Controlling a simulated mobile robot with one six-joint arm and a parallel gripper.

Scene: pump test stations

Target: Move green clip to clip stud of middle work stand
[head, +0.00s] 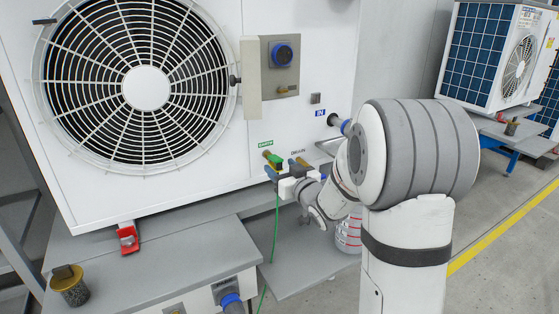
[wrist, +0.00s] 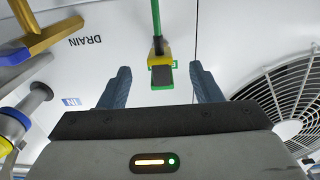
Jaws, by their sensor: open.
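The green clip (head: 275,161), with a yellow part and a dark pad, is at the lower front of the white fan unit, under a small green label. A green cable runs down from it. In the wrist view the clip (wrist: 160,70) is between and slightly beyond the two blue fingertips, with a gap on each side. My gripper (wrist: 161,76) is open and empty, facing the panel. In the head view my gripper (head: 281,172) is at the clip, partly hidden by my arm. I cannot tell which part is the clip stud.
A brass valve handle (wrist: 45,30) marked DRAIN is close beside the clip. A pipe with a blue collar (head: 339,122) is at the IN label. A lidded jar (head: 69,288) stands at left. Another unit (head: 497,52) stands at right.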

